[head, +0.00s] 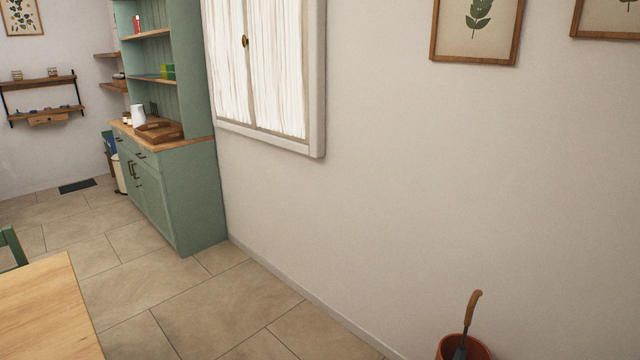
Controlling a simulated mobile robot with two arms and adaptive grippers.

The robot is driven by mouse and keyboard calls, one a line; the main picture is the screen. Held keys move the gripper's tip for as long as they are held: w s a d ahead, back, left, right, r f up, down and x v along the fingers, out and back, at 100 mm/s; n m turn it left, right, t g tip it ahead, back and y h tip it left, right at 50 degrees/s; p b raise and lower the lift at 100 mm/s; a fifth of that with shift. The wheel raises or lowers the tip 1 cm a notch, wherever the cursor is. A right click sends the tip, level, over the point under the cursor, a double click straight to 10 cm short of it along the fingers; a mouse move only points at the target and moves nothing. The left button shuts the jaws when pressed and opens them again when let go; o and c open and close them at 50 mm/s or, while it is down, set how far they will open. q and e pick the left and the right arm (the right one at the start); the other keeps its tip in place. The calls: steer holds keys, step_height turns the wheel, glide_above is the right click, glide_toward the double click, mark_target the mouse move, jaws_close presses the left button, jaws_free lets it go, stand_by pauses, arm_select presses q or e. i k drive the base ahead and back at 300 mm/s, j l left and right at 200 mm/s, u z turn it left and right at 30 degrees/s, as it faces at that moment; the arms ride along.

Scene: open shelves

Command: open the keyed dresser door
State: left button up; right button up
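A green dresser (190,200) with a wooden counter stands against the wall at the left, some way off. Its lower doors (148,190) face left and appear shut, with dark handles on them. Drawers sit above the doors, and open shelves rise above the counter. I see the front at a steep angle, so a key or keyhole is too small to make out. Neither of my grippers shows in the head view.
A wooden table (45,305) and a green chair (12,248) stand at the lower left. A terracotta pot (462,347) with a wooden-handled tool is at the bottom right. Tiled floor (190,300) lies clear between table and wall. A white tray-side jug (138,115) stands on the counter.

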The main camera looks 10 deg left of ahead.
mark_target(153, 188)
steer(key=i+u, duration=0.25)
steer(key=i, duration=0.3)
steer(key=i+l+u, duration=0.2)
steer(key=i, duration=0.4)
steer(key=i+l+u, duration=0.25)
steer(key=i, duration=0.3)
